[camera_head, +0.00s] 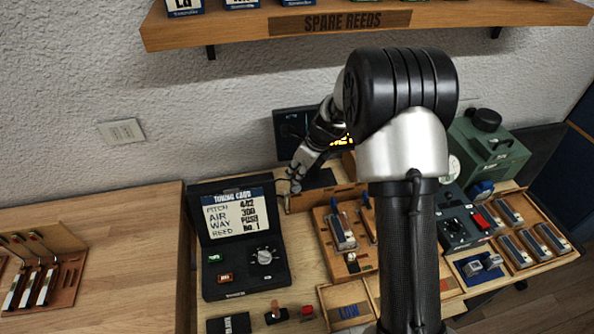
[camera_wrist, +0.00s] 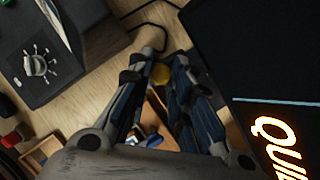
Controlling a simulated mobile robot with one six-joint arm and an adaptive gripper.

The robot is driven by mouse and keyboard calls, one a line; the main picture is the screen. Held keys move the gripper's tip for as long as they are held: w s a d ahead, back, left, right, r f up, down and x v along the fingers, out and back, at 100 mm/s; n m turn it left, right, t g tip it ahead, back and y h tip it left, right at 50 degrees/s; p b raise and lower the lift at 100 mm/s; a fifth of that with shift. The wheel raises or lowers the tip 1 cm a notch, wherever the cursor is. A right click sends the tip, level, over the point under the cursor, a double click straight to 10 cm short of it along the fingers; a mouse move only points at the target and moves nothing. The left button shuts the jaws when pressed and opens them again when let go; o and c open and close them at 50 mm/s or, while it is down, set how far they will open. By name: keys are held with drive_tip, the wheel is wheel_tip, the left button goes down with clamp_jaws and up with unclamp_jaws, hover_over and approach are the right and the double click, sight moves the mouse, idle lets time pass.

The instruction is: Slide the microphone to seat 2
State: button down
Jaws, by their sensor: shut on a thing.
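The fingers hide most of the held thing. A wooden strip (camera_head: 325,196) runs right from beneath the gripper. No seat number can be read in either view.
The tuning-card box (camera_head: 235,278) stands close to the left of the gripper. The dark display (camera_head: 290,124), with lit orange letters, stands behind. A wooden tray with tools (camera_head: 333,262) lies in front, and a green machine (camera_head: 490,150) stands right. My arm covers the bench's middle.

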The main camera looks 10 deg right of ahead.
drive_tip(key=d+p, duration=0.5)
drive_tip(key=d, duration=1.6)
drive_tip(key=c, duration=1.7)
unclamp_jaws()
drive_tip(key=v, duration=1.2)
